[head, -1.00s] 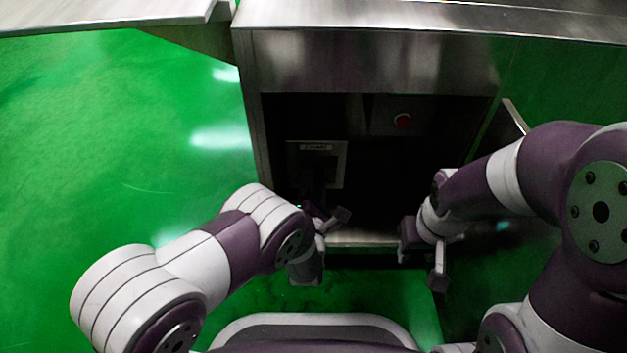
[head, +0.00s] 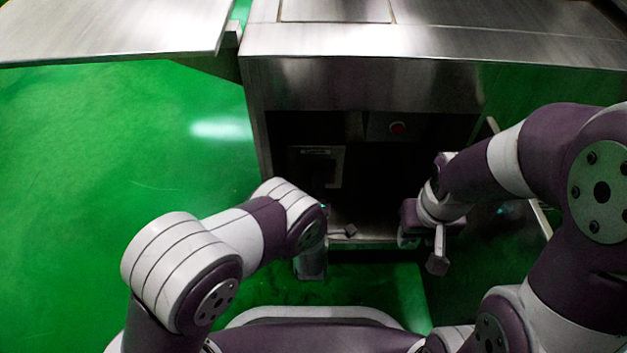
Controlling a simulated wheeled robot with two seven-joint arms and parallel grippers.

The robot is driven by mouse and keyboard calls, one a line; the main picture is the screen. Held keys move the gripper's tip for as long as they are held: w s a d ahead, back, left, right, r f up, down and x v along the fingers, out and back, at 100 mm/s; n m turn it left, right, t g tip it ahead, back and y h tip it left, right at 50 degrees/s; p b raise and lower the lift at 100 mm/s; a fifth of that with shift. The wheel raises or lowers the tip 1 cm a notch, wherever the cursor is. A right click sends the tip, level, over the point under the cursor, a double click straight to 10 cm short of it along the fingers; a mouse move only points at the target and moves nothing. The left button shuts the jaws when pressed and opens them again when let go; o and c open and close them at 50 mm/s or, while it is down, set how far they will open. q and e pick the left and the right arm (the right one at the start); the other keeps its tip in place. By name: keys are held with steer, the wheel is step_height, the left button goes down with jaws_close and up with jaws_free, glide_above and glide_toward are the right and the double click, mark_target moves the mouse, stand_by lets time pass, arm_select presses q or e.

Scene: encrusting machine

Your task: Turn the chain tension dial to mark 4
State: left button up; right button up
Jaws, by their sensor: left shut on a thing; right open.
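The chain tension dial (head: 318,165) is a dark shape on a pale labelled plate (head: 338,168) inside the machine's open bay. Its marks and pointer are too dark and small to read. My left gripper (head: 324,190) reaches up to the dial from below and is shut on it. Shadow and my own wrist hide most of the jaws and the contact. My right gripper (head: 423,250) is open and empty, in front of the bay's right side, apart from the dial.
A red button (head: 397,128) sits on a box at the back of the bay. The steel machine top (head: 430,40) overhangs the bay. A steel table (head: 120,30) stands at the upper left. Open green floor (head: 90,150) lies to the left.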

arm_select(q)
steer(key=shift+d+r+m+y+p, duration=0.2)
steer(key=shift+m+p, duration=0.7)
steer(key=shift+m, duration=1.35)
steer(key=shift+f+m+y+p, duration=0.1)
steer(key=shift+m+y+p, duration=0.2)
steer(key=shift+m+p, duration=1.3)
steer(key=shift+m+b, duration=0.65)
steer(key=shift+b, duration=0.05)
steer(key=o, duration=1.1)
steer(key=shift+c, duration=0.2)
